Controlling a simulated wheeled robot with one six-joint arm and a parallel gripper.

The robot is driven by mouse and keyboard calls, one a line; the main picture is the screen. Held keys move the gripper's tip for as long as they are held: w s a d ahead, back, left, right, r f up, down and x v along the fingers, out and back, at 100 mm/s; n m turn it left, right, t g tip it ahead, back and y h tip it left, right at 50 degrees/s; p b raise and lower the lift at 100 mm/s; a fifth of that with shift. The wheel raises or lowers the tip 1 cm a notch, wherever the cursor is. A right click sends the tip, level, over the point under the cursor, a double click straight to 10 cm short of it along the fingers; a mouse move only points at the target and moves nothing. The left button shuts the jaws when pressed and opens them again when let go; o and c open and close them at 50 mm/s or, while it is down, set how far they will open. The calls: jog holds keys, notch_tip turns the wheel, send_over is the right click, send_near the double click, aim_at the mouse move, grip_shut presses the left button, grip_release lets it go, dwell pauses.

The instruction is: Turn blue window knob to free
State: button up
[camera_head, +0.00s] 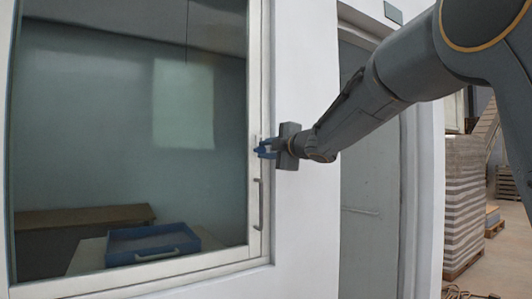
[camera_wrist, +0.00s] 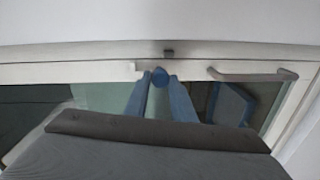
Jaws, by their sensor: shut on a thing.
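The blue window knob (camera_wrist: 159,77) sits on the white window frame (camera_wrist: 95,72). In the wrist view my gripper (camera_wrist: 160,84) has its two blue fingers on either side of the knob, shut on it. In the head view my gripper (camera_head: 266,149) reaches the right side of the window frame from the right. There the knob is hard to tell from the blue fingers. The knob's turned position cannot be told. A long grey handle (camera_wrist: 252,74) is on the same frame; in the head view it hangs below the gripper.
The window glass (camera_head: 110,110) fills the left of the head view. Behind it a blue tray (camera_head: 150,242) rests on a table. A grey door (camera_head: 368,190) is right of the window. Stacked sacks or sheets (camera_head: 463,200) stand farther right.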

jog(key=shift+f, duration=0.1)
grip_shut()
jog(key=o, duration=1.1)
grip_release()
jog(key=shift+c, duration=0.2)
jog(key=v, duration=0.7)
jog(key=shift+s+d+b, duration=0.25)
jog(key=shift+s+b, duration=0.1)
jog(key=shift+b, duration=0.05)
